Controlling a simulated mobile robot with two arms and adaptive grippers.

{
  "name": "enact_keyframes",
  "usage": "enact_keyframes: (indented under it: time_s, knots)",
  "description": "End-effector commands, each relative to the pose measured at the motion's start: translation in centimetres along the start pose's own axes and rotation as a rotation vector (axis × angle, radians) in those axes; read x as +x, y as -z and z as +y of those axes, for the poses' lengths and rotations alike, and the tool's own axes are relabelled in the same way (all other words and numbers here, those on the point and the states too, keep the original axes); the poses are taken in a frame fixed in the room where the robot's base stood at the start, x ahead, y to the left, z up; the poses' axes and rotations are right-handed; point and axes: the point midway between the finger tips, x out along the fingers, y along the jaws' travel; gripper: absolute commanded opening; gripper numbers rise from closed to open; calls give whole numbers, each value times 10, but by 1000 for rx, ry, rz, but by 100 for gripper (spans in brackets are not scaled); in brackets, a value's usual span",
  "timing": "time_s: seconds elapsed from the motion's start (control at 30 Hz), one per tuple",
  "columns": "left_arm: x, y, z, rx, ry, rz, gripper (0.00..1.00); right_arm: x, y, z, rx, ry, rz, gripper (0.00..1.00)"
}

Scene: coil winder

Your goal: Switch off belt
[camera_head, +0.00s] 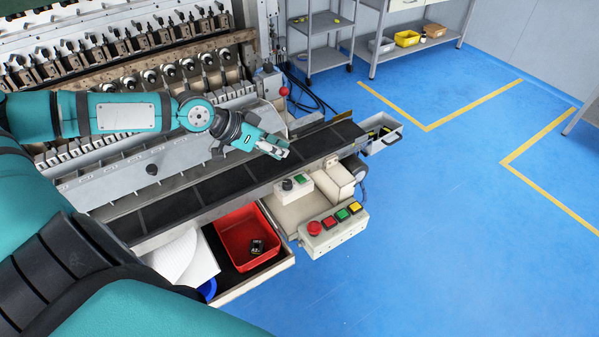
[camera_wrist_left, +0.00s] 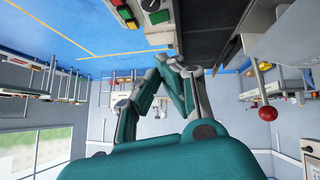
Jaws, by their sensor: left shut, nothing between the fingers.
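The black conveyor belt (camera_head: 210,188) runs diagonally in front of the winding machine. A small switch box (camera_head: 293,185) with a black knob and a green button sits at the belt's near side; it also shows at the top of the wrist view (camera_wrist_left: 158,10). A larger control box (camera_head: 335,232) carries red, green and yellow buttons and stands just nearer. My left gripper (camera_head: 284,151) is shut and empty above the belt, behind and slightly left of the switch box, apart from it. Its fingers (camera_wrist_left: 180,65) point toward the belt in the wrist view. My right gripper is not visible.
An open drawer (camera_head: 285,262) with a red bin (camera_head: 238,232) sticks out below the belt. A red ball-topped lever (camera_head: 284,91) rises behind my gripper; it also shows in the wrist view (camera_wrist_left: 267,113). A grey tray (camera_head: 385,145) sits at the belt's end. Blue floor at right is clear.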

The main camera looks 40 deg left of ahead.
Motion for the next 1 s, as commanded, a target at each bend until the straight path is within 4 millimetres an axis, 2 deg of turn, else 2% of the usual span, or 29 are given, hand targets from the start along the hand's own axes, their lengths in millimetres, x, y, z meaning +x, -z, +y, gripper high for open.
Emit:
enact_keyframes:
  time_s: [0.13, 0.47, 0.6, 0.8, 1.0]
  knots:
    - [19, 3, 0, -3, 1, 8, 0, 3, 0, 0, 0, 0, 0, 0]
    - [64, 4, 1, -3, 0, 5, 0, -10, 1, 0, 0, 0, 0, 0]
    - [79, -13, 1, -3, 3, -2, 0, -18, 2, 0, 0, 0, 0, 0]
    - [91, -25, 0, 0, 4, 0, 0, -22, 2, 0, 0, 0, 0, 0]
    - [94, -27, -1, 1, 5, 1, 0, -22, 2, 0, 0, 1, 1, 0]
